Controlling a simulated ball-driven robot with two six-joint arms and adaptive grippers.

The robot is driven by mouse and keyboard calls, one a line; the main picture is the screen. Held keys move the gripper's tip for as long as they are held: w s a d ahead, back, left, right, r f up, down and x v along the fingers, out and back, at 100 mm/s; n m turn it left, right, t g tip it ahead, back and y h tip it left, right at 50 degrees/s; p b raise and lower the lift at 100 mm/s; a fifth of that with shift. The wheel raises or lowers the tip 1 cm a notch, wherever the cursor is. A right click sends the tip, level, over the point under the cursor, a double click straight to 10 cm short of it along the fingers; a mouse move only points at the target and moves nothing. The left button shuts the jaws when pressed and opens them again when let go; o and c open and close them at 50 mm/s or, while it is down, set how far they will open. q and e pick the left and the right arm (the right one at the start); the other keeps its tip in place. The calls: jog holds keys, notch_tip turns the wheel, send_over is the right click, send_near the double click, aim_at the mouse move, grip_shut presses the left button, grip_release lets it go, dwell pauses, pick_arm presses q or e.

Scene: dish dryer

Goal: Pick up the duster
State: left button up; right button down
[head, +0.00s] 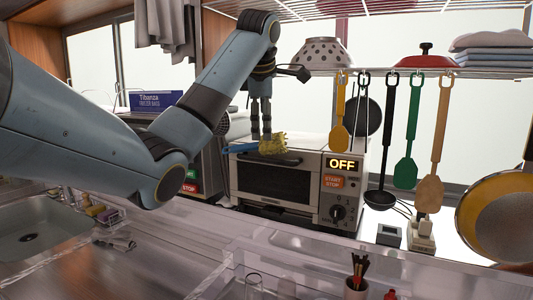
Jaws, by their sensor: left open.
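The duster (272,145) has yellow bristles and a blue handle and lies on top of the white toaster oven (318,166), near its front left. My left gripper (261,135) points down over the duster, its fingertips at or just above the place where handle and bristles meet. It is open. The fingers cover part of the duster, and I cannot tell whether they touch it. My right gripper is not in view.
Utensils hang from the rack on the right, among them a yellow spatula (339,127) and a black ladle (380,198). A speckled colander (321,53) sits on the rack above the oven. A sink (40,232) is at the lower left.

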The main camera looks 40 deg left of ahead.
aim_at(264, 142)
pick_arm(q)
jog(key=shift+w+a+f, duration=0.3)
jog(key=shift+a+f, duration=0.05)
jog(key=shift+f, duration=0.1)
jog(key=p+x, duration=0.2)
jog(key=x, duration=0.2)
jog(key=shift+d+f+p, duration=0.1)
jog(key=shift+f+p, duration=0.25)
jog(key=shift+w+f, duration=0.1)
jog(key=shift+f, duration=0.2)
jog(key=c, duration=1.3)
jog(key=shift+c, duration=0.3)
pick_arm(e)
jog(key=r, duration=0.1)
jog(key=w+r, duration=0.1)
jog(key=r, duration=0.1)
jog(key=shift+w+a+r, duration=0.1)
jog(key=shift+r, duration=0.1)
pick_arm(q)
jog(key=shift+r, duration=0.1)
